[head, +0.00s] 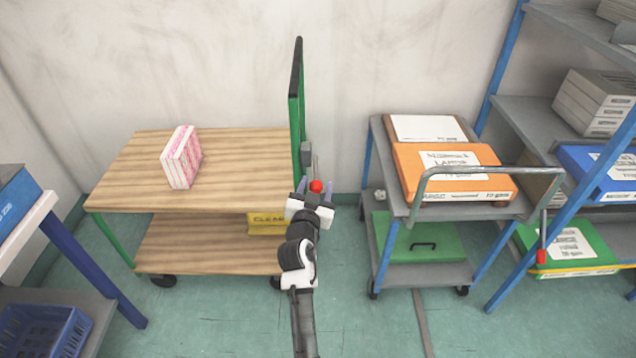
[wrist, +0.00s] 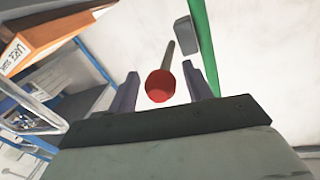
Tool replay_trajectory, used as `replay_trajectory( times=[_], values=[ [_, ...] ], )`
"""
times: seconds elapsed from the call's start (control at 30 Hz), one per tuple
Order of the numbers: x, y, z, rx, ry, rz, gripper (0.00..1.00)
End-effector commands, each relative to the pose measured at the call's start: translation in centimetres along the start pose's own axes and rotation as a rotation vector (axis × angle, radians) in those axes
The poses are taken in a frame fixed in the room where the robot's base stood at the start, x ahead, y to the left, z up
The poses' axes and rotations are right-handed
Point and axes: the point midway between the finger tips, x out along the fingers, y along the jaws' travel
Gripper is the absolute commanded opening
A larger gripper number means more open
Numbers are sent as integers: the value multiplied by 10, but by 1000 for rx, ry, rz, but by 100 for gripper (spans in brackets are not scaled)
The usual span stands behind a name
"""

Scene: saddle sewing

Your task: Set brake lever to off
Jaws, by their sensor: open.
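A brake lever with a red ball knob (head: 316,186) and a thin metal rod is mounted at a grey block (head: 306,155) on the green end frame of the wooden cart (head: 240,160). The knob sits at the lower end of the rod in the head view. My gripper (head: 315,192) is open at the knob, one finger on each side. In the wrist view the red knob (wrist: 160,86) appears between the two fingers, with gaps on both sides, and its rod (wrist: 168,55) leads up beside the grey block (wrist: 184,34). How deep the knob sits between the fingers is unclear.
A pink and white box (head: 181,157) stands on the wooden cart. A grey cart (head: 385,150) with an orange box (head: 450,172) stands to the right. Another red-ended lever (head: 541,255) hangs near its handle.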

Motion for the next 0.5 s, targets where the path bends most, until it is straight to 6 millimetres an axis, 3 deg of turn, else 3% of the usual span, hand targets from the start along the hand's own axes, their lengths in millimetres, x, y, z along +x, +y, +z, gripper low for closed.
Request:
replay_trajectory(
  times=[0.23,0.5],
  values=[
    [0,0,0,0,0,0,50],
    [0,0,0,0,0,0,16]
  ],
)
